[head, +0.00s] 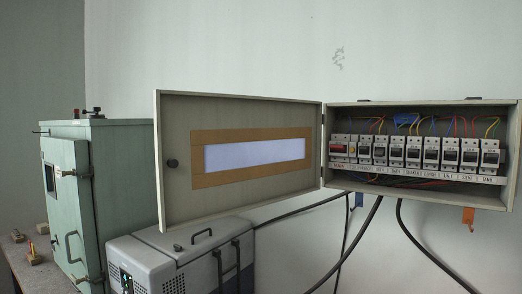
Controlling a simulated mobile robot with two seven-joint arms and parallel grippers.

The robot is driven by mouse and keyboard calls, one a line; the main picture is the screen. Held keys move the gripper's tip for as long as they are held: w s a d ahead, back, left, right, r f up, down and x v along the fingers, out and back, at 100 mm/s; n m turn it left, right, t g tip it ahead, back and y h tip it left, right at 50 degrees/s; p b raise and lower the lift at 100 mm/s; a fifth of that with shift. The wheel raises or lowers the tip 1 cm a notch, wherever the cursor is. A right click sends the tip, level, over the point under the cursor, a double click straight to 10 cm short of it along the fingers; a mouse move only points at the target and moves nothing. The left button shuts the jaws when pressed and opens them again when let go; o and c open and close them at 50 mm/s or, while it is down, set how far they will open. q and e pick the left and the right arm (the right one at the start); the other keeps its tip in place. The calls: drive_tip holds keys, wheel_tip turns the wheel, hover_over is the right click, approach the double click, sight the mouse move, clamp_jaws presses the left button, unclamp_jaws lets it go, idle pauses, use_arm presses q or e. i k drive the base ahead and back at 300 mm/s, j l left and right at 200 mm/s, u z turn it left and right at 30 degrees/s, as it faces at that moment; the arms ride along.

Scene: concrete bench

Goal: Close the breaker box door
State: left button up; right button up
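The breaker box (424,197) is a grey, shallow box on the wall at the right of the head view. Inside it, a row of breakers (412,152) stands above a label strip, with coloured wires above and below. Its door (240,199) is swung wide open to the left, hinged on the box's left edge. Neither of my grippers is in the head view.
A pale green cabinet (126,170) stands at the left on a bench (38,272). A grey portable cooler (180,256) with dark handles sits below the door. Black cables (345,247) hang under the box. An orange tag (468,216) hangs at its lower right. The space before the box looks clear.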

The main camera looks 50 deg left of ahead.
sight(191, 191)
drive_tip(key=k+j, duration=0.1)
drive_tip(key=j, duration=0.4)
drive_tip(key=k+j+z, duration=0.15)
drive_tip(key=j, duration=0.3)
drive_tip(key=k+j, duration=0.1)
drive_tip(key=j, duration=0.4)
drive_tip(key=k+j+z, duration=0.1)
drive_tip(key=j, duration=0.35)
drive_tip(key=k+j, duration=0.2)
drive_tip(key=j, duration=0.25)
drive_tip(key=k+j+z, duration=0.15)
drive_tip(key=j, duration=0.3)
drive_tip(key=k+j, duration=0.2)
drive_tip(key=j, duration=0.25)
drive_tip(key=k+j+z, duration=0.1)
drive_tip(key=j, duration=0.3)
drive_tip(key=k, duration=0.05)
